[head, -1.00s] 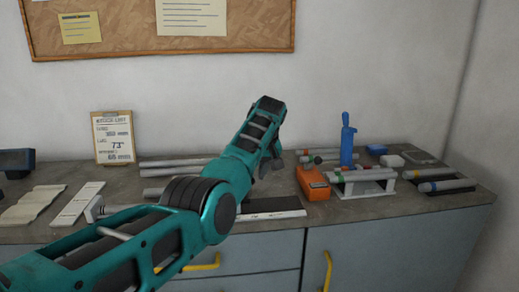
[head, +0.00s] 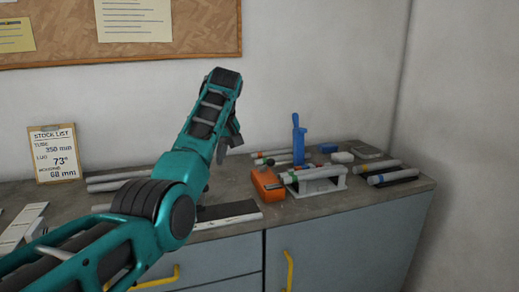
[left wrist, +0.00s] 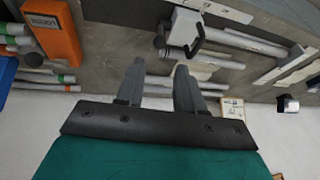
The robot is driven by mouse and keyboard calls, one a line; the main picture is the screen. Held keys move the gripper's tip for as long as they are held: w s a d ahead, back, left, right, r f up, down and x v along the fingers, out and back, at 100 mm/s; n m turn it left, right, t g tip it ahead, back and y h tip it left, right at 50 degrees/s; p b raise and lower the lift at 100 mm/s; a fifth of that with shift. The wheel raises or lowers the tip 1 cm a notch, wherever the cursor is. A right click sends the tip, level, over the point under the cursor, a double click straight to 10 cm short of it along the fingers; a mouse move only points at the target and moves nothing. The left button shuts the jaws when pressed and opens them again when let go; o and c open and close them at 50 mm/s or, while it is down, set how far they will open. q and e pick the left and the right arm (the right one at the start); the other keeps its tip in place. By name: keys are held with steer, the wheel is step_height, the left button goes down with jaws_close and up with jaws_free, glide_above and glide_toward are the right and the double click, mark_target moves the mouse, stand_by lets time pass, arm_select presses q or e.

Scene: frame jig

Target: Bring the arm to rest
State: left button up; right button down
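My left arm, teal and black, comes in from the left in the head view and rises over the bench. My left gripper (head: 228,143) hangs from its end, above the bench near the orange tool. In the left wrist view the two grey fingers of my left gripper (left wrist: 158,78) stand apart with nothing between them. The gripper is clear of the bench and touches no object that I can see. My right gripper is in neither view.
The grey worktop (head: 320,206) holds an orange tool (head: 266,184), a white jig with tubes (head: 316,182), a blue upright clamp (head: 298,140), and loose tubes (head: 392,172) at right. A stock-list clipboard (head: 53,154) leans on the wall at left. A wall corner bounds the right side.

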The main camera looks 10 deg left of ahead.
arm_select(q)
steer(key=shift+m, duration=0.8)
steer(key=s+f, duration=0.1)
steer(key=f, duration=0.4)
steer(key=s+a+f, duration=0.1)
steer(key=s+f, duration=0.1)
steer(key=f, duration=0.3)
steer(key=s+f, duration=0.2)
steer(key=f, duration=0.4)
steer(key=shift+s+a, duration=0.2)
steer(key=s+f+m, duration=0.2)
steer(key=s+f, duration=0.8)
steer(key=s+d+f+m+t+h, duration=0.1)
steer(key=s+d+m+h, duration=0.2)
steer(key=s, duration=1)
steer(key=s+d+f+m+h, duration=0.1)
steer(key=s+d+m, duration=0.3)
steer(key=s, duration=0.9)
steer(key=w+d+f+n+t+h, duration=0.1)
steer(key=w+d+f+t, duration=0.2)
steer(key=w+f+t, duration=0.2)
steer(key=shift+x, duration=1.2)
steer(key=shift+w+d+f+t+h, duration=0.1)
steer(key=shift+d+f+t+h, duration=0.15)
steer(key=shift+t, duration=0.3)
steer(key=shift+w+d+f+t+h, duration=0.15)
steer(key=shift+f+t, duration=0.2)
steer(key=shift+t, duration=0.2)
